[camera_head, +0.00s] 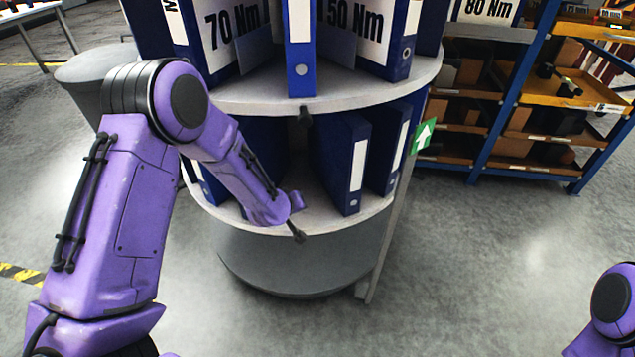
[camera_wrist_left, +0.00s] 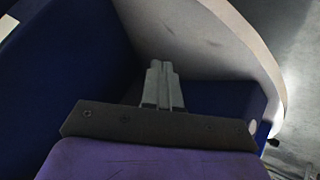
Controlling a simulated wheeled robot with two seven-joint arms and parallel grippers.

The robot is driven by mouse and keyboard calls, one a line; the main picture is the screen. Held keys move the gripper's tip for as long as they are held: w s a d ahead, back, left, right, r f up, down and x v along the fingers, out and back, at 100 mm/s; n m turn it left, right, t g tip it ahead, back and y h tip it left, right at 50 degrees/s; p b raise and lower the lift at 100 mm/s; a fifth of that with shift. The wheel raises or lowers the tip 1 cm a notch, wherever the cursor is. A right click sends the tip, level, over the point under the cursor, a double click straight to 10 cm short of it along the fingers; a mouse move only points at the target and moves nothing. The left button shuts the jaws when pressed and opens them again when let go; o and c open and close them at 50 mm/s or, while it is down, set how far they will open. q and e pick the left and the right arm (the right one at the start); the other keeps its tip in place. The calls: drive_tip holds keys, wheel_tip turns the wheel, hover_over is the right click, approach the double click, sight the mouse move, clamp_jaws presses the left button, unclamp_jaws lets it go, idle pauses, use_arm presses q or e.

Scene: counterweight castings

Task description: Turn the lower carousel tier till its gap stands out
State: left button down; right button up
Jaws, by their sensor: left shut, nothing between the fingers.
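The carousel has an upper tier (camera_head: 345,95) and a lower tier (camera_head: 345,222), both white discs carrying blue binders. On the lower tier, an open space shows between a binder behind my left forearm and a blue binder (camera_head: 341,165) right of it. A small dark knob (camera_head: 298,234) sits at the lower tier's front rim. My left arm reaches to this front edge; its gripper is hidden there by my wrist. In the left wrist view, my left gripper (camera_wrist_left: 162,68) has its fingers together and empty, among blue binder faces and a white curved surface. Whether it touches them is unclear.
A post with a green arrow sign (camera_head: 424,136) stands at the carousel's right side. A blue-framed rack (camera_head: 510,100) with bins is at the back right. A grey drum (camera_head: 88,80) stands behind my left arm. The floor right of the carousel is clear.

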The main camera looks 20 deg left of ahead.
use_arm(q)
drive_tip(key=w+a+r+h, duration=0.1)
drive_tip(key=w+r, duration=0.4)
drive_tip(key=shift+g, duration=0.8)
drive_tip(key=x, duration=1)
drive_tip(key=shift+s+d+f, duration=0.1)
drive_tip(key=shift+s+f, duration=0.1)
drive_tip(key=shift+f, duration=0.2)
drive_tip(key=shift+w+d+r, duration=0.25)
drive_tip(key=shift+w+d, duration=0.7)
drive_tip(key=shift+w, duration=0.1)
drive_tip(key=shift+w+d, duration=0.35)
